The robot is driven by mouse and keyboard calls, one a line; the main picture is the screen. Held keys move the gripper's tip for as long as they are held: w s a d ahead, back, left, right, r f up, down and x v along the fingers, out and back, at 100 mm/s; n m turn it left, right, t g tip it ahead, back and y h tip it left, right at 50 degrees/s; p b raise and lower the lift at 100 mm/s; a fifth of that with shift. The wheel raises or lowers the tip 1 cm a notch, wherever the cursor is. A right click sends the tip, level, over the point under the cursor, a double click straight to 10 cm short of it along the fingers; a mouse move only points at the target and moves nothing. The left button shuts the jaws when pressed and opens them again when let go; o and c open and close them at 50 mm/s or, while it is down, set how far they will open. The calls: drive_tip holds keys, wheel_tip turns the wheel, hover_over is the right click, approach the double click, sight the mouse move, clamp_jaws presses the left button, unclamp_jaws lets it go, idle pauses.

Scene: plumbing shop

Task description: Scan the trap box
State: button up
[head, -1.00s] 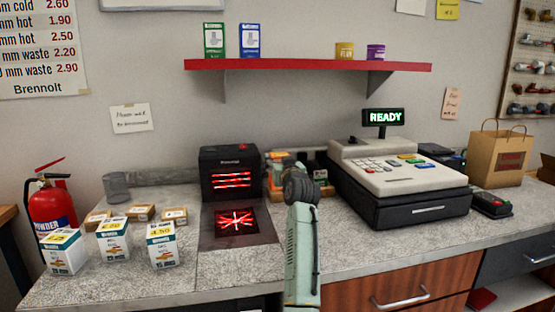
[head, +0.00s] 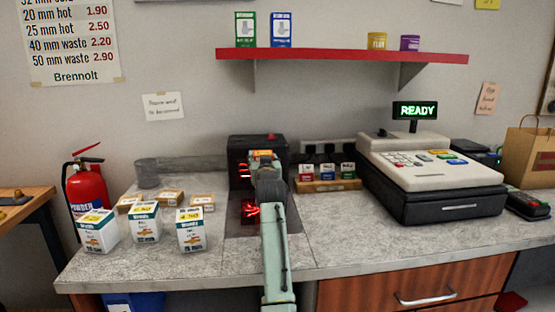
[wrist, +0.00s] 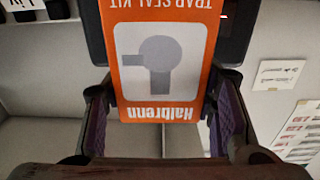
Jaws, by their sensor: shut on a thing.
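My gripper (wrist: 160,95) is shut on an orange trap box (wrist: 122,70), its fingers on either side. The box shows upside down in the wrist view, with "TRAP SEAL KIT", "Halbrenn" and a grey trap picture on a white panel. In the head view my gripper (head: 264,160) is in front of the black scanner (head: 240,147), and only a little orange of the box shows at its top. My arm hides much of the scanner's upright face and its lower window, where red light shows. The till display (head: 416,111) reads READY.
White boxes (head: 145,223) and small brown boxes (head: 170,198) stand left of the scanner. A wooden rack (head: 330,185) of small boxes and the till (head: 430,178) are to its right. A red shelf (head: 340,57) hangs above. The counter front (head: 350,245) is clear.

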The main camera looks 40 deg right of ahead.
drive_tip(key=shift+w+a+r, duration=0.1)
drive_tip(key=shift+w+a, duration=0.2)
drive_tip(key=shift+a, duration=0.25)
drive_tip(key=s+a+r+p, duration=0.1)
drive_tip(key=s+a+r, duration=0.5)
drive_tip(key=s+r, duration=0.4)
drive_tip(key=shift+s+a, duration=0.3)
drive_tip(key=shift+s, duration=0.3)
drive_tip(key=shift+s+f, duration=0.1)
